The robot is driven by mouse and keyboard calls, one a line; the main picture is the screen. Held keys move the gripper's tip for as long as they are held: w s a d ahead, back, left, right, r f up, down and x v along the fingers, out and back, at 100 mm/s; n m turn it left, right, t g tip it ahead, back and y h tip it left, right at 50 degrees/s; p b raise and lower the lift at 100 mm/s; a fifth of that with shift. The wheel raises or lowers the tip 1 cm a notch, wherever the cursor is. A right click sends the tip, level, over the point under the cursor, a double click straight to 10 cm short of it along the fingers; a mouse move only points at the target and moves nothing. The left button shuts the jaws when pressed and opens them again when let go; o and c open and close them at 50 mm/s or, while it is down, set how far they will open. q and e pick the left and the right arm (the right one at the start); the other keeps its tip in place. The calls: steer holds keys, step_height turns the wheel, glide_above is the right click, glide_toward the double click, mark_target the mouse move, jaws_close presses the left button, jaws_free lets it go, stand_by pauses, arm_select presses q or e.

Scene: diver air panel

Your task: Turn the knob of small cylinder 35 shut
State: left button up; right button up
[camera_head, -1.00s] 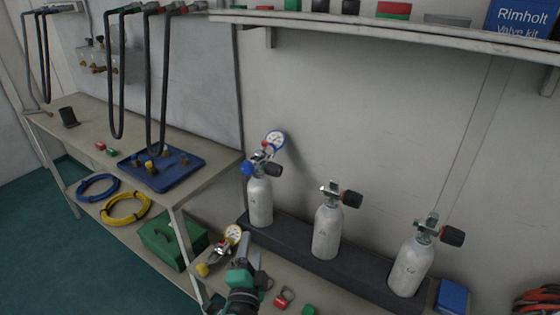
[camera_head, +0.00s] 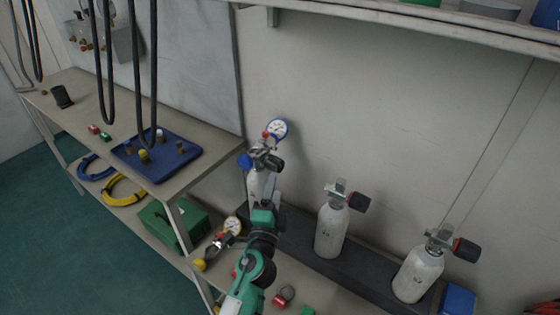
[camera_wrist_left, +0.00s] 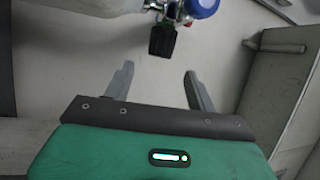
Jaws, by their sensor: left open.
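Three white small cylinders stand in a dark rack; no number is readable, so I cannot tell which is 35. The left cylinder (camera_head: 255,184) bears a valve with a black knob (camera_head: 275,163), a blue cap (camera_head: 245,160) and a round gauge (camera_head: 277,128). The middle cylinder (camera_head: 331,231) and right cylinder (camera_head: 417,275) have dark knobs too. My left gripper (camera_head: 263,193) is open in front of the left cylinder, below its knob, partly hiding its body. In the left wrist view the black knob (camera_wrist_left: 162,40) lies beyond the open fingertips (camera_wrist_left: 160,80), apart from them.
A loose gauge fitting (camera_head: 231,227) with a yellow knob lies left of my arm. A blue tray (camera_head: 178,165) with brass fittings sits on the left bench, a green box (camera_head: 172,222) below it. A shelf (camera_head: 400,20) overhangs the back; the wall space beneath it is clear.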

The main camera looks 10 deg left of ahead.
mark_target(278, 171)
arm_select(q)
steer(key=p+x, duration=0.1)
steer(key=x, duration=0.8)
steer(key=shift+p, duration=0.3)
arm_select(e)
steer(key=s, duration=0.2)
steer(key=shift+s+d+r, duration=0.15)
steer(key=shift+s+r, duration=0.05)
steer(key=shift+s, duration=0.1)
arm_select(q)
steer(key=c, duration=1)
